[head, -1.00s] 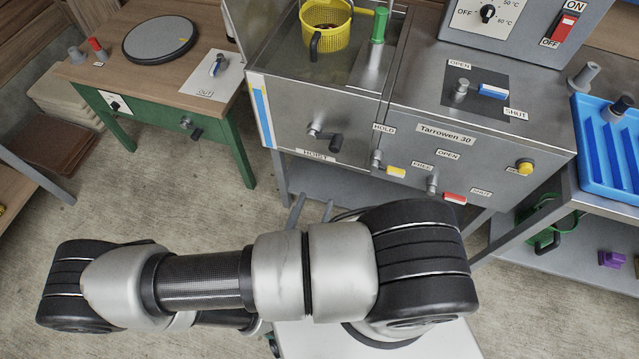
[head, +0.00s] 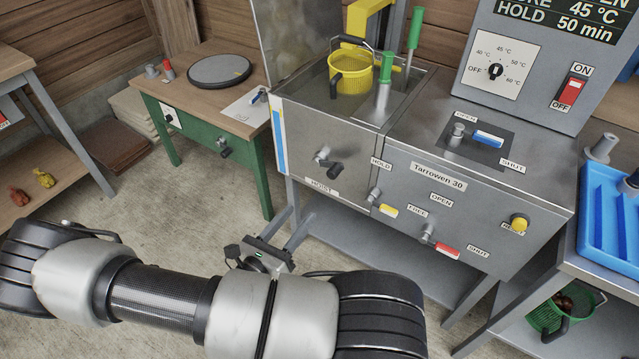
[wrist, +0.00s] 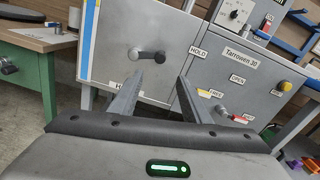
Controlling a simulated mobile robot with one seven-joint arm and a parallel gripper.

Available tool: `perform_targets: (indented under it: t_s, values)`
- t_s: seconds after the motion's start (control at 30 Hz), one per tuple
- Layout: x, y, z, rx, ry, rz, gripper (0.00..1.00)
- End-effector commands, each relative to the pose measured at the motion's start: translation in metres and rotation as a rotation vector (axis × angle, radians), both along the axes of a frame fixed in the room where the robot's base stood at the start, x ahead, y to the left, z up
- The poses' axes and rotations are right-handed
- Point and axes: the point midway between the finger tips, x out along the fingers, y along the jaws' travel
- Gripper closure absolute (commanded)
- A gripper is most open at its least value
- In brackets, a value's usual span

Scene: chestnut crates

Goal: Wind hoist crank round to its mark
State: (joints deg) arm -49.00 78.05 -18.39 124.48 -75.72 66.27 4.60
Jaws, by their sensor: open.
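The hoist crank (head: 328,162) is on the steel front panel, above the HOIST label (head: 322,188). Its dark knob sits right of and slightly below its hub. In the wrist view the crank (wrist: 147,56) shows beyond the fingers, near the left fingertip. I cannot make out a mark for it. My gripper (head: 290,222) is open and empty, below and left of the crank in the head view, apart from it. In the wrist view my gripper (wrist: 170,69) points at the panel. The yellow basket (head: 353,78) hangs at the tank's open top.
Right of the crank are a yellow-tipped HOLD/FREE lever (head: 385,208) and a red-tipped OPEN/SHUT lever (head: 442,247). A green table (head: 205,140) with a round grey plate (head: 219,71) stands left. A blue rack (head: 607,215) is at right.

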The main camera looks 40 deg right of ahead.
Motion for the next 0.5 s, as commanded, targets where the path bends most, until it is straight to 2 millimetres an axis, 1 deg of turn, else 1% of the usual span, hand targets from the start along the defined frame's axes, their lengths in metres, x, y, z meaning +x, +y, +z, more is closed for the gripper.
perform_targets:
  t_s: [0.17, 0.27, 0.5]
  values:
    - [0.006, -0.016, 0.000, 0.004, -0.018, -0.006, 0.57]
    - [0.012, -0.033, 0.000, 0.003, -0.015, -0.007, 0.57]
    - [0.034, -0.081, -0.001, 0.003, -0.015, -0.007, 0.57]
